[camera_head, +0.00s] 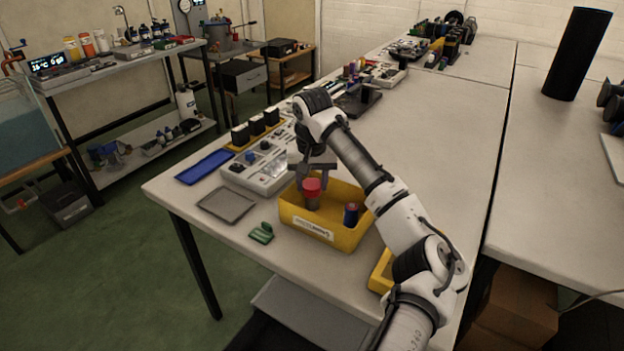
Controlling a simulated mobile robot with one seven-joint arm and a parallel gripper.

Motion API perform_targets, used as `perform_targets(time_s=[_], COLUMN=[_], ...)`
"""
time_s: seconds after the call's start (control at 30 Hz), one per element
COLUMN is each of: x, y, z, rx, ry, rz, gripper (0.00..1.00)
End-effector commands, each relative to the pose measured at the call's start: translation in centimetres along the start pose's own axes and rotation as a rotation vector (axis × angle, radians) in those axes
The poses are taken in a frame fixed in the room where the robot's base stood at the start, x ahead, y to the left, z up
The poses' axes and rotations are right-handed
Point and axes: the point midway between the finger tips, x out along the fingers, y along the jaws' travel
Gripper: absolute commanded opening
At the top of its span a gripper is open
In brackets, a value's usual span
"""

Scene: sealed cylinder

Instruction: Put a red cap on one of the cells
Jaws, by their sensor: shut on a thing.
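My gripper (313,180) is over the left part of the yellow bin (309,226), with its fingers pointing down. It is shut on a red cap (312,186). A grey cylindrical cell (312,202) stands upright in the bin directly under the cap. The cap appears to touch the cell's top, but I cannot tell whether it is fully seated. A second, dark blue cell (351,216) with a reddish top stands in the right part of the bin, apart from my gripper. The lower ends of both cells are hidden by the bin's front wall.
A grey tray (226,205), a blue tray (205,167) and a small green object (261,233) lie left of the bin. A white device box (257,172) stands behind it. Another yellow bin (381,274) is partly hidden by my arm. The table's middle is clear.

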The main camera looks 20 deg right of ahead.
Motion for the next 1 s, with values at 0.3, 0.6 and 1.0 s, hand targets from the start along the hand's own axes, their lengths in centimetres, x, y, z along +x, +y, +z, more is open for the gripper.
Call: perform_targets(time_s=[0.3, 0.6, 1.0], x=[0.09, 0.17, 0.90], y=[0.00, 0.00, -0.03], z=[0.01, 0.01, 0.11], rx=[0.000, 0.000, -0.001], ry=[0.000, 0.000, 0.000], rz=[0.000, 0.000, -0.001], gripper=[0.22, 0.22, 0.22])
